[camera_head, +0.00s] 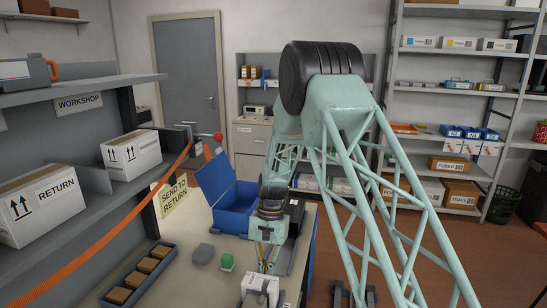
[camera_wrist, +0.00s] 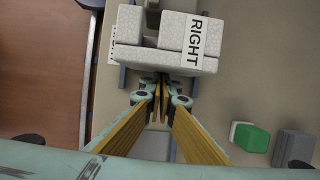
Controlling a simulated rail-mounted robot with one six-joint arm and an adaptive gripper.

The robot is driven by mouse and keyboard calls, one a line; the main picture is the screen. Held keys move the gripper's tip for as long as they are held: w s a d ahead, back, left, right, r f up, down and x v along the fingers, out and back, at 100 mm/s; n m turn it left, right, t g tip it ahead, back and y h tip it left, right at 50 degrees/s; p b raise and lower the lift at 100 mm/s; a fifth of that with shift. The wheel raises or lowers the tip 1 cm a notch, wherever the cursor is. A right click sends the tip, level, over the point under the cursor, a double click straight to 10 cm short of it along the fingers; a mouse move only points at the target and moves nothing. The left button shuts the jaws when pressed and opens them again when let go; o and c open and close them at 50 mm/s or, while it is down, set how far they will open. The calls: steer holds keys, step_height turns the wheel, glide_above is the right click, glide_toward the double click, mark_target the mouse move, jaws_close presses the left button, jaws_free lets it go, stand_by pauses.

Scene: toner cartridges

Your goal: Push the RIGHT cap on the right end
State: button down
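A white foam cap (camera_wrist: 140,58) with a "RIGHT" label lies just beyond my fingertips in the wrist view. In the head view, a white foam piece (camera_head: 252,283) shows below my gripper (camera_head: 265,269), at the near edge of the table. My gripper (camera_wrist: 160,82) has its yellow-padded fingers drawn together at the tips, with nothing seen between them. The tips are close to the cap's near edge; I cannot tell whether they touch. The cartridge end is not clearly visible.
A green block (camera_head: 227,262) and a grey block (camera_head: 203,253) stand left of my gripper. A tray (camera_head: 157,282) of brown boxes lies farther left. An open blue box (camera_head: 236,203) stands behind, and a dark object (camera_head: 296,214) is behind right.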

mark_target(262, 292)
steer(key=shift+s, duration=0.25)
steer(key=shift+s+a, duration=0.15)
steer(key=shift+s, duration=0.15)
steer(key=shift+s+a, duration=0.1)
steer(key=shift+s, duration=0.25)
steer(key=shift+s+a, duration=0.1)
steer(key=shift+s, duration=0.2)
steer(key=shift+s, duration=0.35)
steer(key=shift+s+a, duration=0.15)
steer(key=shift+s, duration=0.2)
steer(key=shift+s, duration=0.2)
steer(key=shift+w, duration=0.2)
steer(key=shift+w+d+p, duration=0.2)
steer(key=shift+w+d, duration=0.05)
steer(key=shift+w, duration=0.65)
steer(key=shift+w+d+p, duration=0.15)
steer(key=shift+w+d, duration=0.05)
steer(key=shift+w, duration=0.7)
